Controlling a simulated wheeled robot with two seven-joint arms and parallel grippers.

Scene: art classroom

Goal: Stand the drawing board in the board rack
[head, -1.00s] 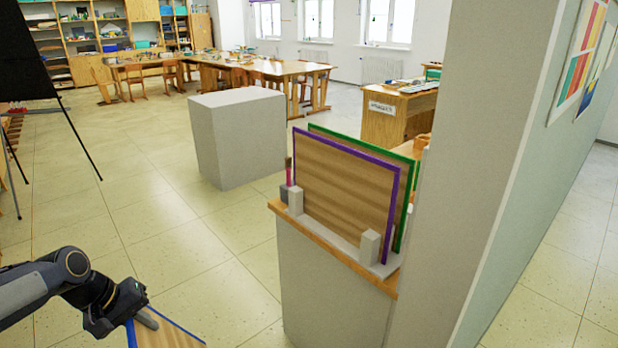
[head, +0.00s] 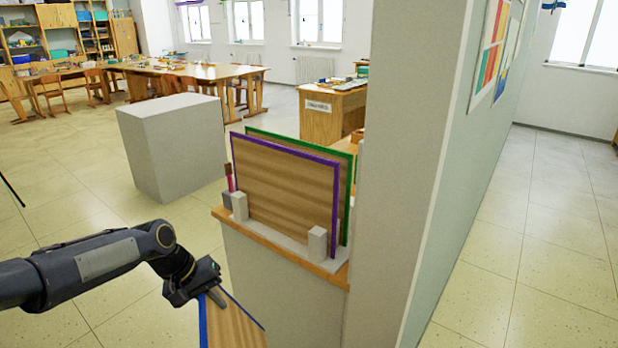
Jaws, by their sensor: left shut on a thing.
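My left gripper (head: 208,297) is shut on the top edge of a blue-edged wooden drawing board (head: 232,327), low in the head view. The lower part of this board is cut off by the frame's bottom edge. The grey board rack (head: 317,243) stands on a wood-topped grey stand to the right of and beyond the gripper. A purple-edged board (head: 285,193) and a green-edged board (head: 349,190) stand upright in it, the purple one in front. The held board is apart from the rack. My right gripper is out of view.
A grey pillar (head: 410,170) and wall stand close on the right of the rack. A paint brush in a small grey cup (head: 228,199) stands at the rack's left end. A grey block (head: 172,150) stands behind left. Floor at left is open.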

